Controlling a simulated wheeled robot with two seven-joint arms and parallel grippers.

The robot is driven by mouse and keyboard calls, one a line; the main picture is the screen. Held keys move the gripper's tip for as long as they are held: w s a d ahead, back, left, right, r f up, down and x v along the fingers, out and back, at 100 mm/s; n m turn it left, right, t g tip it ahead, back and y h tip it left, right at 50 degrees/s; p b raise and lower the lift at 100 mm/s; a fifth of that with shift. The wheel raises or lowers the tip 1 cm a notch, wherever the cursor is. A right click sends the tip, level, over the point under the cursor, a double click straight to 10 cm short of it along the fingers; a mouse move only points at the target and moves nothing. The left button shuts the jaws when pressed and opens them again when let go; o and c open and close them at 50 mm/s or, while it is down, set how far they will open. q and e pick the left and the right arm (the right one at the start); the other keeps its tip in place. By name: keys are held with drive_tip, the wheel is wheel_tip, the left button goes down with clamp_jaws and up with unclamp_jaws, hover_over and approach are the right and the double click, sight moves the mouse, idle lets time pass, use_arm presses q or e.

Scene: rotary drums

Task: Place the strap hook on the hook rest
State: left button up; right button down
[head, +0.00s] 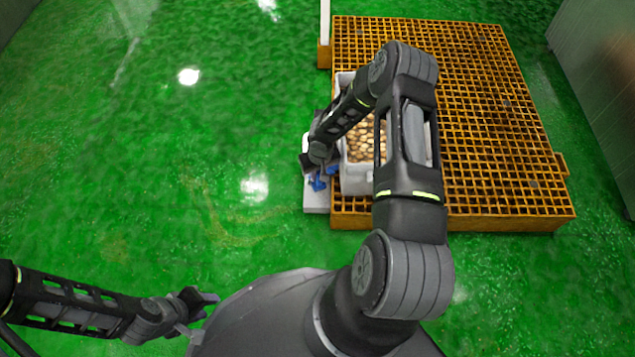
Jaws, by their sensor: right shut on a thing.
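My right arm reaches over the side of an orange grating platform. Its gripper (319,176) points down at the platform's left edge, shut on a small blue piece (319,184) that looks like the strap hook. The arm hides much of the gripper and the hook. A pale grey block (316,204), which may be the hook rest, stands directly below the blue piece against the platform; I cannot tell whether they touch. My left gripper (207,312) is low at the left, open and empty, far from the hook.
A grey bin (357,181) of round brownish items (360,143) sits on the orange grating platform (490,120), partly behind my right arm. A white post (324,20) rises at the platform's far left corner. Green floor at the left is clear. A grey wall (600,70) stands at the right.

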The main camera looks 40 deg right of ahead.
sight(318, 181)
wheel_tip(318, 181, down, 4)
drive_tip(key=shift+f+b, duration=0.25)
drive_tip(key=shift+b, duration=0.6)
drive_tip(key=shift+r, duration=0.1)
drive_tip(key=shift+f, duration=0.2)
drive_tip(key=c, duration=1.4)
unclamp_jaws()
drive_tip(key=shift+o, duration=0.2)
drive_tip(key=shift+r, duration=0.1)
